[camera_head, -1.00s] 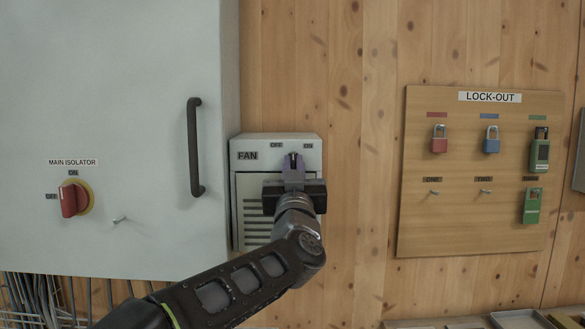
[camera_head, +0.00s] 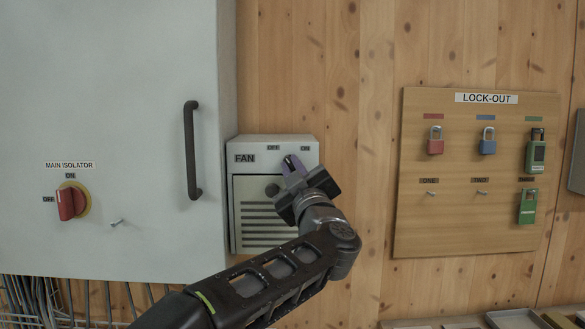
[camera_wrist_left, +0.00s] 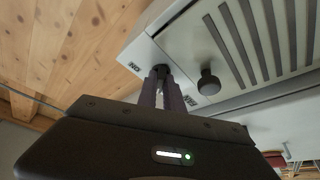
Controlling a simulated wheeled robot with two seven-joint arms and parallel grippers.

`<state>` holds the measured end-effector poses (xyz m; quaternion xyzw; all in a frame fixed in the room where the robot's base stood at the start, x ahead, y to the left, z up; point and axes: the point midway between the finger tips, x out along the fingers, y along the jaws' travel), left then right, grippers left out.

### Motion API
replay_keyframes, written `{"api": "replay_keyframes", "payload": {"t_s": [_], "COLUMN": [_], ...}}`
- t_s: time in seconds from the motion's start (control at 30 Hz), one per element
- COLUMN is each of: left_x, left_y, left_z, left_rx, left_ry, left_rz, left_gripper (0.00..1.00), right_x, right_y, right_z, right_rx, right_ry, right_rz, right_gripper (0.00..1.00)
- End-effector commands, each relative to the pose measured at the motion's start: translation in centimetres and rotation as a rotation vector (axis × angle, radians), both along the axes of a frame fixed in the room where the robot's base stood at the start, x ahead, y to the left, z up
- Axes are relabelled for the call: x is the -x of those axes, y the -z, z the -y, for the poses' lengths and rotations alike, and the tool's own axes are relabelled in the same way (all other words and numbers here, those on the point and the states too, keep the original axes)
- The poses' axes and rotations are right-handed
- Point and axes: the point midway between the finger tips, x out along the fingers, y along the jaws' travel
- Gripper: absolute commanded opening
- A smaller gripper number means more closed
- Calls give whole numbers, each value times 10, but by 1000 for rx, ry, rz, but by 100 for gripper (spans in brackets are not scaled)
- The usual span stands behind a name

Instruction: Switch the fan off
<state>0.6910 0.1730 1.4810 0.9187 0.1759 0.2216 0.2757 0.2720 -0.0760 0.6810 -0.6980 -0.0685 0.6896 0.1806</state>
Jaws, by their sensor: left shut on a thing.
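The fan box (camera_head: 247,150) is a pale grey unit on the wooden wall, with a louvred front, and OFF and ON labels along its top. My left gripper (camera_head: 292,163) is at the box's top, just below and between the labels, tilted toward upper left. It is shut on the small dark fan switch (camera_wrist_left: 160,71), which the fingers mostly hide; its exact setting cannot be told. In the left wrist view, the left gripper (camera_wrist_left: 161,88) has its fingertips at this switch. A round dark knob (camera_head: 272,190) projects from the louvred front. My right gripper is not in view.
A grey cabinet (camera_head: 130,120) with a dark handle (camera_head: 192,150) and red main isolator (camera_head: 70,203) stands left of the fan. A lock-out board (camera_head: 460,225) with padlocks hangs at right. Bare wooden wall (camera_head: 365,120) lies between fan and board.

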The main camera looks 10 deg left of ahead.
Motion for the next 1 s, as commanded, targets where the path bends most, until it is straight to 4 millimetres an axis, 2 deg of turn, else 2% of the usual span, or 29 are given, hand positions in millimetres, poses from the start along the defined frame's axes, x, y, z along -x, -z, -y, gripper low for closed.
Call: {"api": "replay_keyframes", "payload": {"t_s": [0.3,0.33,0.57,0.87,1.0], "left_x": [0,0,0,1,10], "left_y": [-1,-1,0,1,6], "left_z": [-1,-1,0,1,6], "left_rx": [4,4,3,2,2], "left_ry": [0,0,0,1,3], "left_rz": [2,2,2,1,0], "left_gripper": [0,13,32,33,33], "right_x": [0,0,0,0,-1], "right_y": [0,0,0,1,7], "right_z": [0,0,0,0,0], "right_rx": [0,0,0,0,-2], "right_ry": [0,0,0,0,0], "right_rz": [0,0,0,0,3], "right_gripper": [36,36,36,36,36]}}
